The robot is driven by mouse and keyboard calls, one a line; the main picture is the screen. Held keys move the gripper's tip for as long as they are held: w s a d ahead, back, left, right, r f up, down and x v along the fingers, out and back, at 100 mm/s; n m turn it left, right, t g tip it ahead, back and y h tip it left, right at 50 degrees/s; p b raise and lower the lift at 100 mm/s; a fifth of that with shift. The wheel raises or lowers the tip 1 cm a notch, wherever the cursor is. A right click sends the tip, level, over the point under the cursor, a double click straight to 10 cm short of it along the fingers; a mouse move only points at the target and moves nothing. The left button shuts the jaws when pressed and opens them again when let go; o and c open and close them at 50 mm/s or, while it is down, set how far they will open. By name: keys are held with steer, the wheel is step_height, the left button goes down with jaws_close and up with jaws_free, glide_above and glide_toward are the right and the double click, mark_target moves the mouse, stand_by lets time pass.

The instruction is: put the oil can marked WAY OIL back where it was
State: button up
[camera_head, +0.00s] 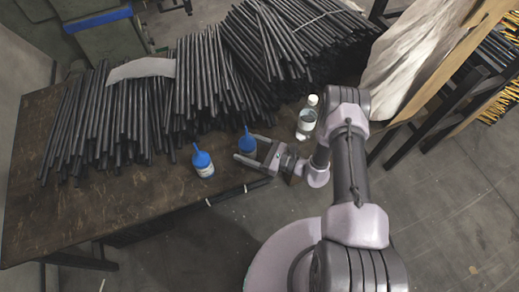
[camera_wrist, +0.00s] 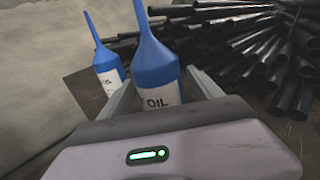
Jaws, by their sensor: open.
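Two blue oil cans with thin spouts and white labels stand on the brown table (camera_head: 60,215). One oil can (camera_head: 247,143) is between the open fingers of my gripper (camera_head: 244,148). In the wrist view this can (camera_wrist: 156,66) is upright between the fingers, and its label shows "OIL"; any word above that cannot be read. The other oil can (camera_head: 203,164) stands to the left, outside the fingers. It also shows in the wrist view (camera_wrist: 108,66), with its label too small to read. Which can is marked WAY OIL cannot be told.
A clear bottle with a white cap (camera_head: 306,120) stands right of my gripper. Dark rods (camera_head: 130,115) lie in large piles behind the cans. The table's front edge is close to the cans. Bare table lies to the left front.

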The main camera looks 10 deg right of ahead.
steer(key=p+v, duration=0.1)
steer(key=v, duration=0.8)
steer(key=shift+r, duration=0.15)
steer(key=s+a+r+n+g+h, duration=0.15)
steer(key=r+n+g, duration=0.4)
steer(key=r, duration=0.55)
steer(key=s+a+r+n+g+h, duration=0.15)
steer(key=r+n+g, duration=0.35)
steer(key=r, duration=0.7)
steer(key=s+d+r+n+t+h, duration=0.2)
steer(key=s+r+n+t+h, duration=0.1)
steer(key=s+r, duration=0.4)
steer(key=s+d+r+n+t+h, duration=0.2)
steer(key=s+r+n+t+h, duration=0.2)
steer(key=r, duration=0.5)
steer(key=s+n+h, duration=0.2)
steer(key=s+h, duration=0.1)
steer(key=shift+d+r+h, duration=0.25)
steer(key=shift+r+h, duration=0.1)
steer(key=shift+h, duration=0.05)
steer(key=shift+t, duration=0.25)
